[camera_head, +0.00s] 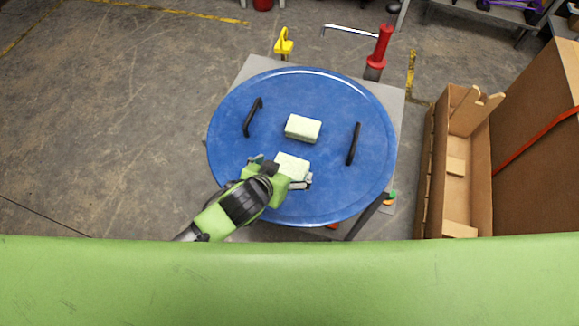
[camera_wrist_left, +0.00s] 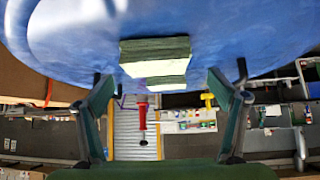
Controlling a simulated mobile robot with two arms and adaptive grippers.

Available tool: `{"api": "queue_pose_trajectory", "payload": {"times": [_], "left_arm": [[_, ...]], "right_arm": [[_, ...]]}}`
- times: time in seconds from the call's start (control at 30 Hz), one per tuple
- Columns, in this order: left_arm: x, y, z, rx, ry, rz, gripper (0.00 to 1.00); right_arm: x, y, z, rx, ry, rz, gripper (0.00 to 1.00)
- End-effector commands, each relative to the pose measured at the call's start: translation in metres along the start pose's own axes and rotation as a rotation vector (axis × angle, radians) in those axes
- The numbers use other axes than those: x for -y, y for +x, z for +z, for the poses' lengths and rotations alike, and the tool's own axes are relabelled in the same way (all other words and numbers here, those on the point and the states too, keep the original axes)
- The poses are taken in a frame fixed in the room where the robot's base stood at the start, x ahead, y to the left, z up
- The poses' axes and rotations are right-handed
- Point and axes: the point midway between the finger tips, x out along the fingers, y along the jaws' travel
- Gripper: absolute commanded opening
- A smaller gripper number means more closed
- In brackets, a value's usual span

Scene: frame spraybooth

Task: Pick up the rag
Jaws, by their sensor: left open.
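Two pale, green-white folded rags lie on a round blue lid (camera_head: 240,160). The far rag (camera_head: 303,128) lies between the lid's two black handles. The near rag (camera_head: 292,168) is partly hidden behind my left gripper (camera_head: 282,172). My left gripper is open, with a finger to either side of the near rag in the head view. In the left wrist view the near rag (camera_wrist_left: 155,48) shows a dark green side, in line with the gap between the fingertips (camera_wrist_left: 160,84). The far rag (camera_wrist_left: 166,82) shows behind it. I cannot tell whether the fingers touch the near rag. My right gripper is out of view.
Black handles (camera_head: 253,117) (camera_head: 352,144) stand up from the lid. The lid rests on a grey table (camera_head: 255,68). A red-handled tool (camera_head: 379,48) and a yellow hook (camera_head: 283,43) are at its far edge. Cardboard boxes (camera_head: 537,125) stand right; the left floor is clear.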

Motion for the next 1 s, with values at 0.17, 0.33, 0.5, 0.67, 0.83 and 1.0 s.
{"api": "queue_pose_trajectory", "payload": {"times": [0.17, 0.33, 0.5, 0.67, 0.83, 1.0], "left_arm": [[-0.005, 0.021, 0.001, 0.001, 0.002, -0.002, 0.88], [-0.005, 0.039, 0.002, 0.000, 0.002, -0.001, 0.88], [-0.005, 0.044, 0.003, 0.000, 0.001, 0.000, 0.88], [-0.005, 0.044, 0.003, 0.000, 0.001, 0.000, 0.88], [-0.005, 0.044, 0.003, 0.000, 0.001, 0.000, 0.49], [-0.005, 0.044, 0.003, 0.000, 0.001, 0.000, 0.49]], "right_arm": [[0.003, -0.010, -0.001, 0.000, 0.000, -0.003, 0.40], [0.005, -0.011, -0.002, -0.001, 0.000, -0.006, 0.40], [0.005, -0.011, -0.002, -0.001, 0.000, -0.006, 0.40], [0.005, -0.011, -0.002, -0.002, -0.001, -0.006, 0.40], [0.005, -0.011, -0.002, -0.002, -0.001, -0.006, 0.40], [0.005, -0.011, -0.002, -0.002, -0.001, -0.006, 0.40]]}}
